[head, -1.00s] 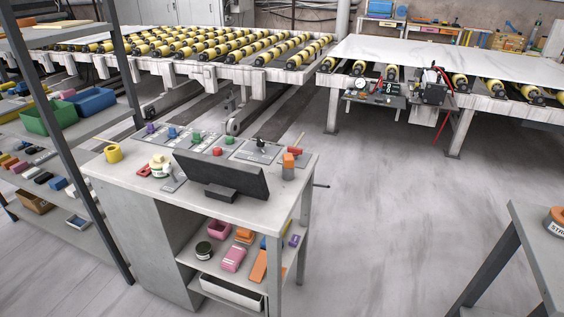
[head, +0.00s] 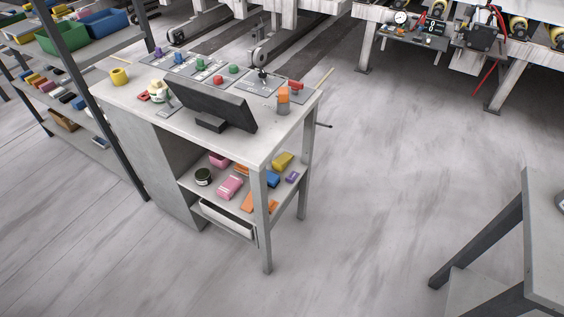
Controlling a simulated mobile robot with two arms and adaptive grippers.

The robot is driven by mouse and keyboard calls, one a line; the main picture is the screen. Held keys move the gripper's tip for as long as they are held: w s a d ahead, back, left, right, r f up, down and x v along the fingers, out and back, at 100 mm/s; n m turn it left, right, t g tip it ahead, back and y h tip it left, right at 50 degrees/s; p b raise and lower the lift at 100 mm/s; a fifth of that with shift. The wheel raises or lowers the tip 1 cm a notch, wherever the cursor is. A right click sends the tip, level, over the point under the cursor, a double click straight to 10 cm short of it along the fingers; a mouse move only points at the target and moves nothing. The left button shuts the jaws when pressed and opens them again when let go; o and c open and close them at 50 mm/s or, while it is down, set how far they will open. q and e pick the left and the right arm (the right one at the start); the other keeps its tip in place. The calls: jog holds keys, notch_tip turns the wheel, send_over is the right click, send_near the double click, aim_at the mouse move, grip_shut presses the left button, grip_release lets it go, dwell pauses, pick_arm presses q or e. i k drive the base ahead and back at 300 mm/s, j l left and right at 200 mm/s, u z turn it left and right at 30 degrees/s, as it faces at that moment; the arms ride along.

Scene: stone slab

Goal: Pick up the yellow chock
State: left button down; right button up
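A yellow block (head: 283,161), which looks like the chock, lies on the open shelf under the grey workstation top (head: 135,100). It is at the right end of the shelf, behind a blue block (head: 272,180) and left of the rear right leg. Its exact shape is too small to tell. A yellow ring-shaped roll (head: 119,77) stands on the left end of the top. Neither of my grippers is in the head view.
Pink blocks (head: 229,187), a dark round tin (head: 203,176) and a purple block (head: 292,177) share the shelf. A front leg (head: 264,225) stands before it. A black screen (head: 212,103) sits on top. A grey table (head: 545,235) is at right; floor between is clear.

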aim_at(280, 164)
jog(key=i+l+u, duration=0.3)
jog(key=i, duration=0.15)
jog(key=i+l+u, duration=0.55)
jog(key=l, duration=0.15)
jog(key=i+l+u, duration=0.2)
jog(key=l, duration=0.2)
jog(key=i+l+u, duration=0.2)
jog(key=l, duration=0.2)
jog(key=i+l+u, duration=0.2)
jog(key=l, duration=0.25)
jog(key=l+u, duration=0.15)
jog(key=l, duration=0.25)
jog(key=l+u, duration=0.2)
jog(key=l, duration=0.3)
jog(key=i, duration=0.05)
